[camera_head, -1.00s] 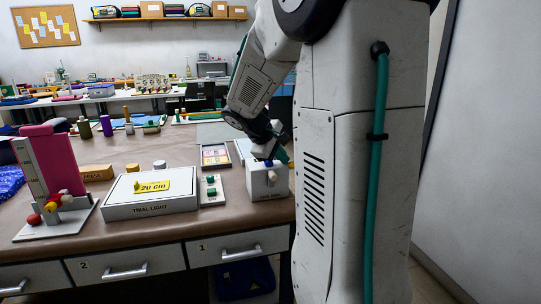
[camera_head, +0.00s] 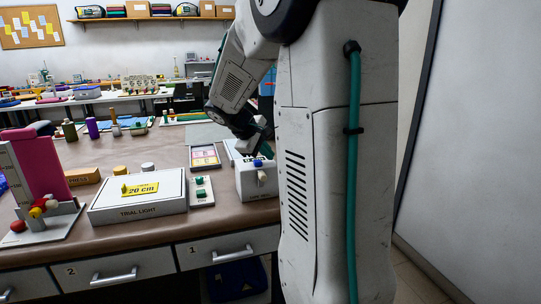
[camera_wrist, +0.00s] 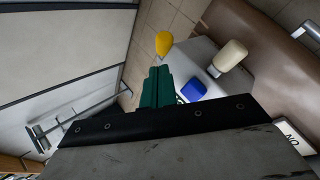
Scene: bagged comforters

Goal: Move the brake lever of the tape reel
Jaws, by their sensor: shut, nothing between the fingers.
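The tape reel (camera_head: 258,187) is a white box near the front edge of the brown table, beside my column. A blue knob (camera_head: 257,162) and a cream knob (camera_head: 262,176) show on it. In the wrist view the blue knob (camera_wrist: 193,91), the cream knob (camera_wrist: 231,56) and a yellow rounded piece (camera_wrist: 163,44) show on or beside the pale box (camera_wrist: 195,60). I cannot tell which of these is the brake lever. My gripper (camera_wrist: 158,78) has green fingers, shut and empty, left of the blue knob in that view. I cannot tell if it touches anything.
A white box marked 20 cm (camera_head: 140,206) and a small panel with green buttons (camera_head: 201,191) stand left of the reel. A pink block stand (camera_head: 40,170) is farther left. Drawers with handles (camera_head: 222,255) run below the table edge. A wall (camera_head: 480,150) is at the right.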

